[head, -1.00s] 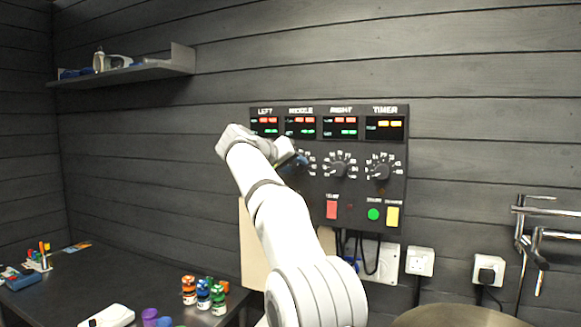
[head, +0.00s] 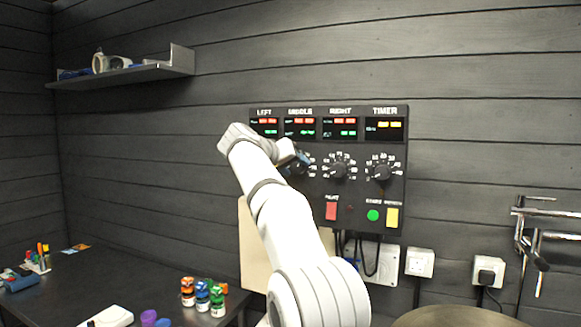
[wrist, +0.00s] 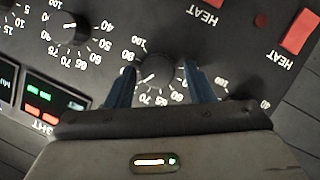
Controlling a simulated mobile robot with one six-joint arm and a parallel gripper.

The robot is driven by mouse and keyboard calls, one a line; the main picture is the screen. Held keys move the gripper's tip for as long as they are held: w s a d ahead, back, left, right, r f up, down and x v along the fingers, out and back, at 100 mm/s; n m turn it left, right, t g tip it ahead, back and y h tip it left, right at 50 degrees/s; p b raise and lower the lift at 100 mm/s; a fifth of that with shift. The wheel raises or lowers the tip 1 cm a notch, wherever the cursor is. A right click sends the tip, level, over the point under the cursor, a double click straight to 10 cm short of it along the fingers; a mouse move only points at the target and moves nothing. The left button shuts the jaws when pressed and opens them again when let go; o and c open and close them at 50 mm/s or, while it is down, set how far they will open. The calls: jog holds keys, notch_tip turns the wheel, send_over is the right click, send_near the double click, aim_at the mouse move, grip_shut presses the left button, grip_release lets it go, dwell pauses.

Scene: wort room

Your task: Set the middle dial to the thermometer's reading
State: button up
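The middle dial (wrist: 155,72) is a black round knob with a ring of white numbers, seen upside down in the wrist view. My gripper (wrist: 161,74) has its two blue fingers on either side of this knob, with a small gap showing; it looks open around it. In the head view my gripper (head: 300,160) covers much of the middle dial. A pale pointer mark shows on the knob, but its exact value is unclear. The middle display (head: 301,128) is lit with red and green digits too small to read. I cannot make out a thermometer.
The right dial (head: 339,170) and timer dial (head: 381,172) sit to the right on the black panel. Below are a red heat switch (head: 331,211), a green button (head: 373,215) and a yellow one (head: 392,217). Small coloured jars (head: 203,296) stand on the dark counter.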

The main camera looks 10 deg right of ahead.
jog(key=shift+o, duration=0.5)
jog(key=shift+s+a, duration=0.1)
jog(key=b+v, duration=0.1)
jog(key=v, duration=0.6)
jog(key=shift+s+a, duration=0.2)
jog(key=shift+r, duration=0.1)
jog(key=s+d+f+n+g+y, duration=0.2)
jog(key=s+d+f, duration=0.1)
jog(key=s+f, duration=0.4)
jog(key=s+d+f+n+g+y, duration=0.1)
jog(key=s+d+f+y, duration=0.2)
jog(key=s+f, duration=0.4)
jog(key=s+f+g+y, duration=0.3)
jog(key=s+f+y, duration=0.2)
jog(key=s+f, duration=2)
jog(key=shift+s+a+f+g, duration=0.15)
jog(key=shift+s+a+g, duration=0.25)
jog(key=shift+s, duration=0.25)
